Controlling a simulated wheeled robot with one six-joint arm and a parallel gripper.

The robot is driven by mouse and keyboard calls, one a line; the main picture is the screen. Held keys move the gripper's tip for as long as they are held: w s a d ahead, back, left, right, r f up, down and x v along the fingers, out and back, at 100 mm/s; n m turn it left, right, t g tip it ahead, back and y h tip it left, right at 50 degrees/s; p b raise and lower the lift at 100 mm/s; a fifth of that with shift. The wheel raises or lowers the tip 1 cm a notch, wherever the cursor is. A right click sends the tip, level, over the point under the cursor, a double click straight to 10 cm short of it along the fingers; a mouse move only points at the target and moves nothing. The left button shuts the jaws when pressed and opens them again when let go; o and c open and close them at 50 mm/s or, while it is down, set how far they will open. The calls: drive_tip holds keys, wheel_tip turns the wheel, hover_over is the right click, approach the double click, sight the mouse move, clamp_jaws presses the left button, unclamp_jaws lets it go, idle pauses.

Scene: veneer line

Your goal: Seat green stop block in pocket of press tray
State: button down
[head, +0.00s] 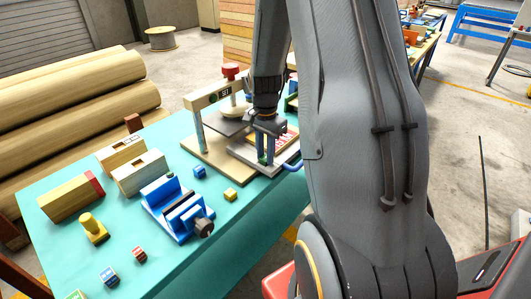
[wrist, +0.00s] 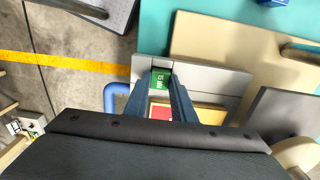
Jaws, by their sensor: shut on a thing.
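The green stop block (wrist: 160,78) shows between the fingertips of my gripper (wrist: 160,88) in the wrist view. My gripper is shut on it. In the head view my gripper (head: 266,152) points down over the grey press tray (head: 246,167), and only a little of the block shows. The tray, with its blue handle (wrist: 113,96), also shows in the wrist view (wrist: 218,78). The block is at a corner area of the tray. The fingers hide its lower part, so I cannot tell whether it is in the pocket or just above it.
The press (head: 204,96) with its red knob (head: 231,70) stands beside the tray on a beige base (head: 207,155). A blue vise (head: 172,207), a blue cube (head: 199,172), a yellow cube (head: 230,195) and wooden blocks (head: 138,174) lie left on the teal table (head: 235,235).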

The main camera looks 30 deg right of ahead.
sight(265, 157)
drive_tip(key=shift+f, duration=0.35)
drive_tip(key=shift+s+a+f, duration=0.15)
drive_tip(key=shift+s+f, duration=0.1)
drive_tip(key=shift+f, duration=0.15)
drive_tip(key=c, duration=1.5)
unclamp_jaws()
wheel_tip(265, 157, up, 13)
drive_tip(key=b, duration=0.2)
drive_tip(key=s+a+f+n, duration=0.1)
drive_tip(key=s+a+n, duration=0.3)
drive_tip(key=a+n, duration=0.1)
drive_tip(key=s+a+f+n, duration=0.2)
drive_tip(key=s+a+n, duration=0.2)
drive_tip(key=s+a, duration=0.1)
drive_tip(key=s+a+f+n, duration=0.2)
drive_tip(key=s+a+n, duration=0.2)
drive_tip(key=a, duration=0.3)
drive_tip(key=shift+s+a+f+n+t, duration=0.15)
drive_tip(key=shift+s+n+t, duration=0.2)
drive_tip(key=shift+n, duration=0.45)
drive_tip(key=shift+w, duration=0.1)
